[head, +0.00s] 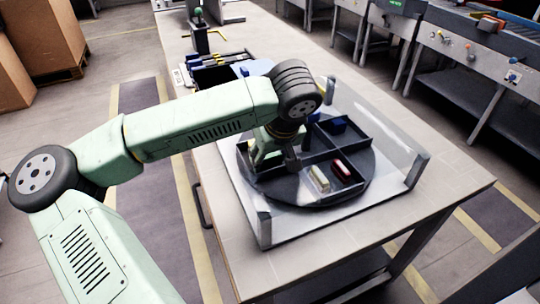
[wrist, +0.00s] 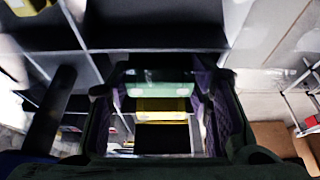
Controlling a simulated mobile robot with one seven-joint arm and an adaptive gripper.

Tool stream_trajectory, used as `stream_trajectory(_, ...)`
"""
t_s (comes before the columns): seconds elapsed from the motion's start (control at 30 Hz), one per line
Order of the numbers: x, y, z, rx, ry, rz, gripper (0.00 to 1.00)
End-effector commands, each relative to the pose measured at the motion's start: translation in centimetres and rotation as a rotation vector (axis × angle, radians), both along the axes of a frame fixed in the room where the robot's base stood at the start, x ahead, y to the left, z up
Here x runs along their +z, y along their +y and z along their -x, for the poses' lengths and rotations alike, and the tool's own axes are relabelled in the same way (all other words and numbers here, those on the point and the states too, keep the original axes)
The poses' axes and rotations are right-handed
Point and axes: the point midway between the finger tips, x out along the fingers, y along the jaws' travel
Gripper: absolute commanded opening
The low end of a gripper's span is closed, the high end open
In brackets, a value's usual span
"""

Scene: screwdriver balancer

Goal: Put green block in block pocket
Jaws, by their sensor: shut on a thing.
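My gripper (head: 275,160) points down over the left part of a dark round tray (head: 310,199) split into pockets by thin walls. In the wrist view the two fingers of my gripper (wrist: 162,95) stand on either side of a green block (wrist: 160,82) and are shut on it. A yellow band (wrist: 160,106) shows just below the green face; I cannot tell what it belongs to. In the head view my gripper and arm mostly hide the block and the pocket under it. I cannot tell whether the block touches the pocket floor.
A pale yellow block (head: 319,178) and a red block (head: 343,171) lie in the front right pocket. A blue block (head: 335,125) sits in a rear pocket. Clear panels with grey corner posts (head: 417,170) surround the tray. Screwdrivers (head: 222,59) lie in a rack behind.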

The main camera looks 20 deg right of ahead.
Motion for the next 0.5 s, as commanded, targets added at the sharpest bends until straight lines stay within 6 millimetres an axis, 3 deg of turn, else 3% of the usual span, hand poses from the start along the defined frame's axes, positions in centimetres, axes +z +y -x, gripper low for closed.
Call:
stream_trajectory(0.03,-0.29,0.01,-0.02,0.0,-0.001,0.0,0.25)
stream_trajectory(0.07,-0.24,0.01,-0.01,0.0,-0.001,0.0,0.47)
stream_trajectory(0.17,-0.13,0.01,-0.01,0.0,0.0,0.0,0.53)
stream_trajectory(0.5,0.06,0.0,0.0,0.0,0.0,0.0,0.54)
